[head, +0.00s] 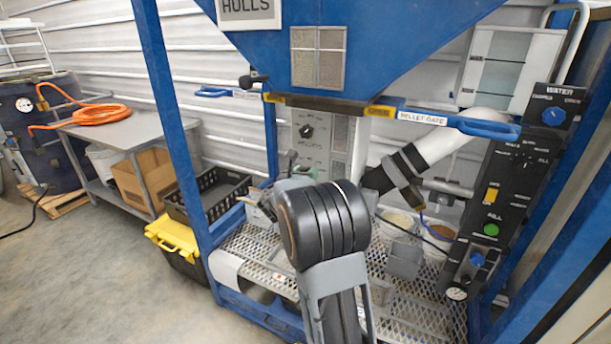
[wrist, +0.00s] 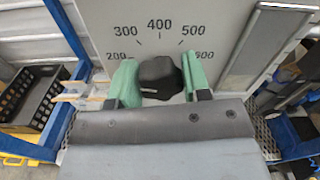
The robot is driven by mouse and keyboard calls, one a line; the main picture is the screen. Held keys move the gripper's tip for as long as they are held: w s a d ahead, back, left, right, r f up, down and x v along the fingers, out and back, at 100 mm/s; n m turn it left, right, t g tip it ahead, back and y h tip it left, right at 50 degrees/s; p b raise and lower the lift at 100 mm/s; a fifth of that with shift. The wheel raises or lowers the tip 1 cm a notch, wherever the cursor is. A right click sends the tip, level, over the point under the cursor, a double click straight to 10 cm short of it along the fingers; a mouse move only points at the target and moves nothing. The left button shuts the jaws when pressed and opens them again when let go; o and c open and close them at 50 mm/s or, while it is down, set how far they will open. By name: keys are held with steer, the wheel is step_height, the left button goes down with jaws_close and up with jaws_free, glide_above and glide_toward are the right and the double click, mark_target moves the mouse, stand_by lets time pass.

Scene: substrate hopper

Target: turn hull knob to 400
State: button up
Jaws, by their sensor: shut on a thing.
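The hull knob (wrist: 160,80) is black and sits on a pale panel (wrist: 215,22) in the wrist view. Printed marks run around it from 200 at left through 400 at the top to 600 at right. My gripper (wrist: 159,68) has its green fingers shut on the knob from left and right. I cannot make out a pointer line on the knob, so its setting is unclear. In the head view the pale panel (head: 311,165) stands behind my arm, which hides the gripped knob. Another black knob (head: 306,131) shows higher on that panel.
A blue hopper (head: 400,35) hangs above, with a blue-handled pellet gate bar (head: 440,119) across its front. A black control panel (head: 510,165) stands at right. A black crate (head: 212,195), a yellow-lidded box (head: 172,236) and a grey table (head: 115,130) are at left. Mesh shelf below.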

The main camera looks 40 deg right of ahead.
steer(key=m+b, duration=0.1)
steer(key=b, duration=0.1)
steer(key=m+b, duration=0.1)
steer(key=b, duration=0.2)
steer(key=shift+f+m, duration=0.3)
steer(key=shift+f, duration=0.1)
steer(key=m+b, duration=0.5)
steer(key=b, duration=0.4)
steer(key=shift+s+m, duration=0.1)
steer(key=shift+m, duration=0.2)
steer(key=m+b, duration=0.4)
steer(key=b, duration=0.1)
steer(key=shift+b, duration=0.4)
steer(key=m+b, duration=0.3)
steer(key=shift+r, duration=0.25)
steer(key=shift+r+m, duration=0.1)
steer(key=shift+m, duration=0.2)
steer(key=o, duration=0.9)
